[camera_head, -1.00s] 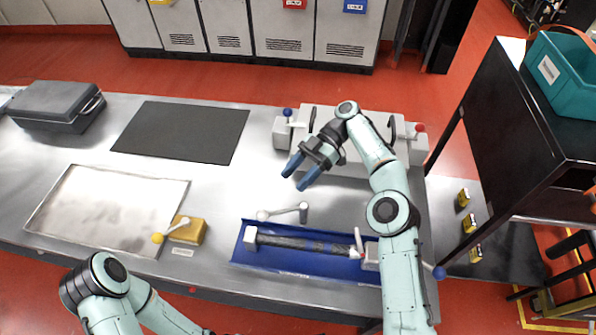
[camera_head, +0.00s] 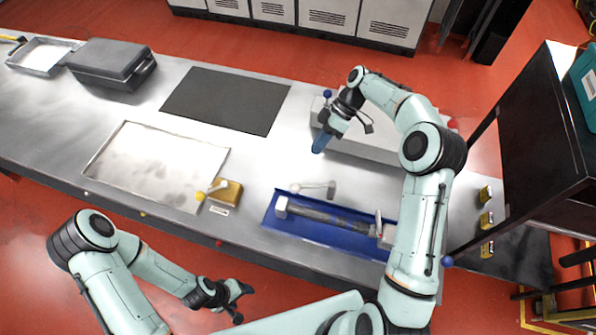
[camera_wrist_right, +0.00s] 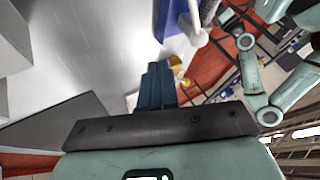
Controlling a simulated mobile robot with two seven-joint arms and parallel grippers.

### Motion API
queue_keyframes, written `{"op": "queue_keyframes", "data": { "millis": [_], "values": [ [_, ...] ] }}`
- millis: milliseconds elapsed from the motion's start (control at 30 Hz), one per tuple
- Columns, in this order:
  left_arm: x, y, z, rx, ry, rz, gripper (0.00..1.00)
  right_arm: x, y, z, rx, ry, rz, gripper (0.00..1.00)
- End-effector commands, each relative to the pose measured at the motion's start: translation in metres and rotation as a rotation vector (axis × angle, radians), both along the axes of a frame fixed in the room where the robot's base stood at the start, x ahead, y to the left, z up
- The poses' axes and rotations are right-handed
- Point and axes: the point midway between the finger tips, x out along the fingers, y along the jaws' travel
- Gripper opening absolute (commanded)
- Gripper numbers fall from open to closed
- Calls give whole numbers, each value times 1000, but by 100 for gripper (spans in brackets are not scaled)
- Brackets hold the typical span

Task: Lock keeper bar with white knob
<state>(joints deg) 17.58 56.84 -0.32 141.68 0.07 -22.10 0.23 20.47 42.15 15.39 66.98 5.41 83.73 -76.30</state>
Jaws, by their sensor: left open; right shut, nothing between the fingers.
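The keeper bar (camera_head: 318,185) is a short pale grey arm at the back edge of the blue tray (camera_head: 268,213). Its white knob (camera_head: 295,188) points left, and the bar seems to lie beside the tray. In the right wrist view a pale bar with a rounded end (camera_wrist_right: 198,38) shows next to the blue tray (camera_wrist_right: 172,22). My right gripper (camera_head: 319,146) is above the table behind the bar, apart from it. Its blue fingers (camera_wrist_right: 158,82) are together and empty. My left gripper (camera_head: 238,300) is open and empty in front of the table.
A dark rod (camera_head: 330,215) lies in the tray. A yellow block with a yellow-knobbed lever (camera_head: 226,192) stands to its left. A grey fixture (camera_head: 375,148) with blue and red knobs stands behind. A metal plate (camera_head: 150,165) and black mat (camera_head: 225,100) lie left.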

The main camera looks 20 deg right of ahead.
Motion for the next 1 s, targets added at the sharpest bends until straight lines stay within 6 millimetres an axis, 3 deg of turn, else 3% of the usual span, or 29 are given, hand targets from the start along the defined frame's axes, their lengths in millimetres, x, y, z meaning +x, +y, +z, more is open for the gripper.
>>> {"op": "queue_keyframes", "data": {
  "millis": [33,333,600,1000],
  "values": [
    [-8,0,-7,0,10,0,66,-6,8,-14,2,8,4,0],
    [-18,0,-16,0,20,1,66,-20,47,-60,4,6,5,0],
    [-21,0,-20,0,24,1,66,-46,61,-49,3,1,5,0],
    [-21,0,-20,1,24,0,66,-50,64,-47,4,-1,3,0]
  ]
}}
